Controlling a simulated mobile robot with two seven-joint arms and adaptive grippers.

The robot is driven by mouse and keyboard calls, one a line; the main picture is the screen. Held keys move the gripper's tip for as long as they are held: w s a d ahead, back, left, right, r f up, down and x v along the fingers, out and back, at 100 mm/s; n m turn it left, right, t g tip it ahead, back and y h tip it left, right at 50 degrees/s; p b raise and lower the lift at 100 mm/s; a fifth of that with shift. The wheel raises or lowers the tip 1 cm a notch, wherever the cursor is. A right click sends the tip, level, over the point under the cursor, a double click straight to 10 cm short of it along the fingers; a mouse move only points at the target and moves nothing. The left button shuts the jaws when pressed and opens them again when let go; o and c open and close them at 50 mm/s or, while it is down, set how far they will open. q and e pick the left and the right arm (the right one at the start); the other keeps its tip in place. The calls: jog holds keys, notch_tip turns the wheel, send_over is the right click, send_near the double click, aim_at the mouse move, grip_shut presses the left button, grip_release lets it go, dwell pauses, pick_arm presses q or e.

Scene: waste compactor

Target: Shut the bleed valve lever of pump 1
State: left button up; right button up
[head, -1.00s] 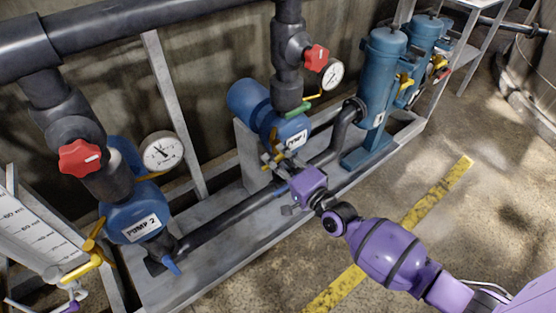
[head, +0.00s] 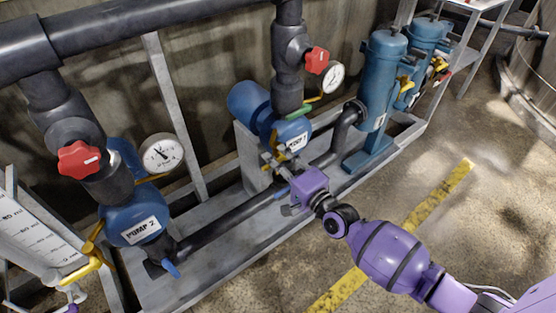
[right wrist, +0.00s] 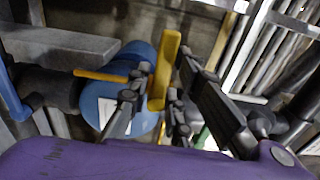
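Pump 1 (head: 294,137) is a blue pump with a white label in the middle of the head view. My right gripper (head: 272,160) is at its front, below the label, and mostly hides the bleed valve there. In the right wrist view a yellow lever (right wrist: 163,72) stands upright between the two dark fingers of the right gripper (right wrist: 165,85). The fingers are apart, one on each side of the lever; I cannot tell whether either touches it.
Pump 2 (head: 135,222), with a yellow lever (head: 86,262), stands at the left. Red-handled valves (head: 316,60) and gauges (head: 333,77) rise above the pumps. Blue filter cylinders (head: 382,80) stand right of pump 1. The floor by the yellow stripe (head: 435,205) is clear.

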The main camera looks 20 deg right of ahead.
jog(key=shift+o, duration=0.8)
jog(key=shift+s, duration=0.15)
jog(key=v, duration=1.1)
jog(key=shift+s+d, duration=0.15)
jog(key=shift+s, duration=0.2)
